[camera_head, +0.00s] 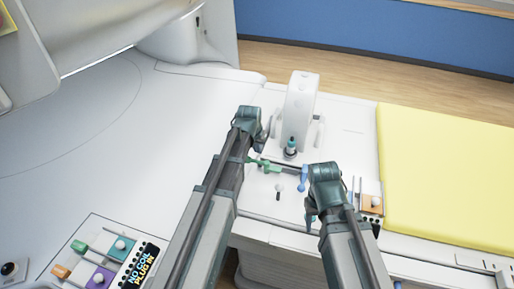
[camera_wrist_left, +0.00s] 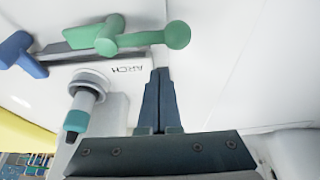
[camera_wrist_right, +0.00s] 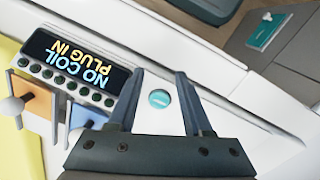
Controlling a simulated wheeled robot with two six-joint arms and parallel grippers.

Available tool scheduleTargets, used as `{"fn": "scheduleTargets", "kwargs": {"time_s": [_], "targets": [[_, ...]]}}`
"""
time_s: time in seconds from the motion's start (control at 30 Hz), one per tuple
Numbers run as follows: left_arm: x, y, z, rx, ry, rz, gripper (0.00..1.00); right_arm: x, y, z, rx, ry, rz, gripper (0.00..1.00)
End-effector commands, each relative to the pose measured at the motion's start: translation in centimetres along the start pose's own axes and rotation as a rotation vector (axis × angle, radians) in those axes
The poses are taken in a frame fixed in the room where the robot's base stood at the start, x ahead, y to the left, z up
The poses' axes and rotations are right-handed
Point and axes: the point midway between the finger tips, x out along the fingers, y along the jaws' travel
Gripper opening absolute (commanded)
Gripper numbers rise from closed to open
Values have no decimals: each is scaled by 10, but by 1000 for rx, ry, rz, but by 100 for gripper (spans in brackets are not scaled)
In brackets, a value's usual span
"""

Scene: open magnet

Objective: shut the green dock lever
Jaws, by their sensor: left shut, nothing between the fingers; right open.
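The green dock lever (camera_head: 264,164) lies on the white table end, at the left end of a dark bar. In the left wrist view the green lever (camera_wrist_left: 140,39) spans the top, its round knob to the right. My left gripper (camera_head: 268,130) is shut and empty. In its wrist view the fingertips (camera_wrist_left: 160,72) point at the lever's handle with a visible gap. My right gripper (camera_head: 310,217) is open and empty, to the right of the lever. Its fingers (camera_wrist_right: 160,85) sit either side of a round teal button (camera_wrist_right: 160,98); the depth between them is unclear.
A blue lever (camera_head: 303,178) sits at the bar's right end. A white post with a teal-banded connector (camera_head: 291,148) stands behind the bar. A yellow mattress (camera_head: 445,180) is at right. A "NO COIL PLUG IN" panel (camera_wrist_right: 70,65) is near my right gripper; another panel (camera_head: 143,262) is at lower left.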

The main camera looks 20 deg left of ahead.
Motion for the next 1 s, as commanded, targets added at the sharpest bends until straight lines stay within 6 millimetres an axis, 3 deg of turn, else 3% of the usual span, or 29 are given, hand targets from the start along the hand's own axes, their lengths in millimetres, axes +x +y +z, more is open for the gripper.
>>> {"fn": "scheduleTargets", "kwargs": {"time_s": [0.03, 0.2, 1.0], "targets": [[-4, 0, 14, 0, 0, 0, 0, 1, 0, 0, 0, 0, 0, 50], [-6, 0, 26, 0, 0, 0, 0, 3, 0, 0, 0, 0, 0, 50], [-8, -1, 29, -73, 0, -27, 0, 2, 0, 0, 0, 0, 0, 50]]}}
